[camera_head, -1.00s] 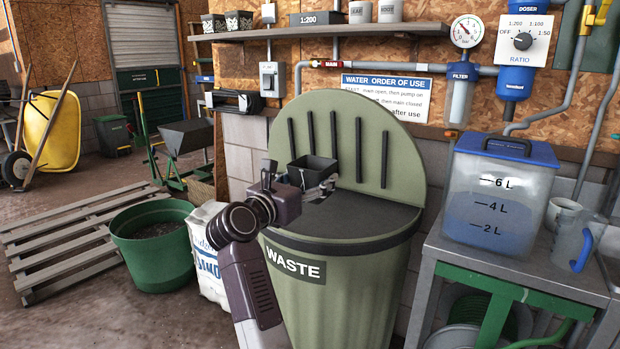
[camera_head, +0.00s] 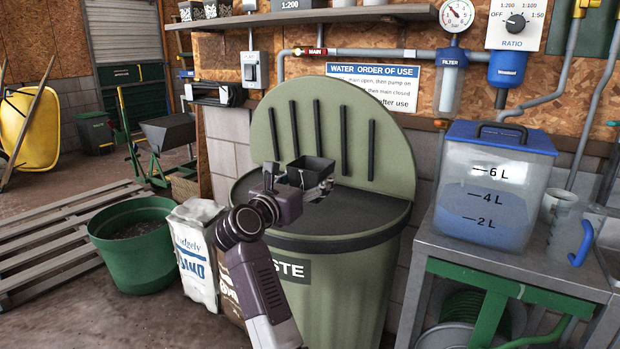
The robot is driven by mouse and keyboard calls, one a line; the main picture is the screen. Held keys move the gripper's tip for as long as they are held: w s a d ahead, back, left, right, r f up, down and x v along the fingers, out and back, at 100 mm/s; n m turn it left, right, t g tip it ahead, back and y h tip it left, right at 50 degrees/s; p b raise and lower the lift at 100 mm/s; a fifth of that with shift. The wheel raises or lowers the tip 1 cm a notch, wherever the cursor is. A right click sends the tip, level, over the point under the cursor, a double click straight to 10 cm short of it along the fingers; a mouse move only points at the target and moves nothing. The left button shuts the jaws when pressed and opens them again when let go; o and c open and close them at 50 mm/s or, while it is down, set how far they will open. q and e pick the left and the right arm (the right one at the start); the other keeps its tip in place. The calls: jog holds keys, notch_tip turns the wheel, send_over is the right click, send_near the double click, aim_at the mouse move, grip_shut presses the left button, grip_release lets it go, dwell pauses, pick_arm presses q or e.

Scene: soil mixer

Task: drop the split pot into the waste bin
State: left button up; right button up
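A small black square pot (camera_head: 312,168) is in my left gripper (camera_head: 318,189), whose arm comes up from the bottom, left of centre. The gripper is shut on the pot and holds it upright in front of the raised lid, seemingly over the mouth of the bin. The pot's split cannot be made out, and the gripper partly hides its near side. The green waste bin (camera_head: 345,285) stands in the middle with its round lid (camera_head: 387,150) standing up at the back. Its mouth shows dark grey. My arm covers part of the WASTE label. My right gripper is not in view.
A metal table (camera_head: 440,255) with a blue-lidded water tank (camera_head: 493,190) and a jug (camera_head: 565,238) stands close at the right. A white sack (camera_head: 195,255), a green tub (camera_head: 138,250) and a wooden pallet (camera_head: 60,240) are at the left. A shelf (camera_head: 330,15) runs above.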

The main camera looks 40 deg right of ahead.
aim_at(302, 183)
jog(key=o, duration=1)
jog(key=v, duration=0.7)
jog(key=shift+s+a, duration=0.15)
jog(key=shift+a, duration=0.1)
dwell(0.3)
